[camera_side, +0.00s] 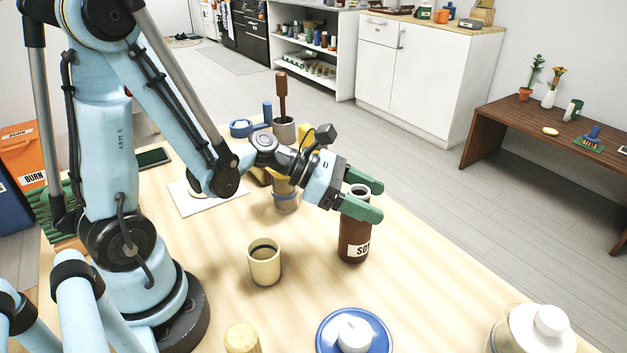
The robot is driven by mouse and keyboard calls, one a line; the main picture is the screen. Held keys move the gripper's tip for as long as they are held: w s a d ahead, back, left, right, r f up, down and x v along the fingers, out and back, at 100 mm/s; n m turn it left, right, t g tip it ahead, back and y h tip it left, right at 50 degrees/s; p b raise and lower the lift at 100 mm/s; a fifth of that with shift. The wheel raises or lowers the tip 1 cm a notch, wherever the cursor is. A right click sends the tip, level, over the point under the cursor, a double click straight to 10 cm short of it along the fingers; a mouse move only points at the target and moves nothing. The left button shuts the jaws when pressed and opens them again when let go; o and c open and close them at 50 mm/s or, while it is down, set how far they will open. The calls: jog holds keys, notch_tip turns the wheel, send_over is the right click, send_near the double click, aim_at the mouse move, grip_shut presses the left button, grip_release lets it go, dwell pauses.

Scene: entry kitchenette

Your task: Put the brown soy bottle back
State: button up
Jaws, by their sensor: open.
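The brown soy bottle (354,236) stands upright on the wooden table in the side view, with a pale label partly turned away. My gripper (362,197) is open, its two green fingers at the bottle's upper part, one on the far side and one on the near side. The near finger hides part of the bottle's shoulder. I cannot tell whether either finger touches it.
A cream cup (264,263) stands left of the bottle. A blue-rimmed plate (325,338) with a white lidded item and a glass jar (510,335) are at the front. A jar (286,200) stands behind, beneath my arm. The table right of the bottle is clear.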

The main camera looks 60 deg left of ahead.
jog(key=s+a+r+m+g+y, duration=0.1)
jog(key=s+a+m+y, duration=0.2)
jog(key=m, duration=1)
jog(key=s+a+r+m+g+y, duration=0.1)
jog(key=s+a+m+y, duration=0.2)
jog(key=m, duration=1.1)
jog(key=s+y, duration=0.1)
jog(key=y, duration=0.2)
jog(key=shift+s+a+r+y, duration=0.3)
jog(key=shift+s+r, duration=0.1)
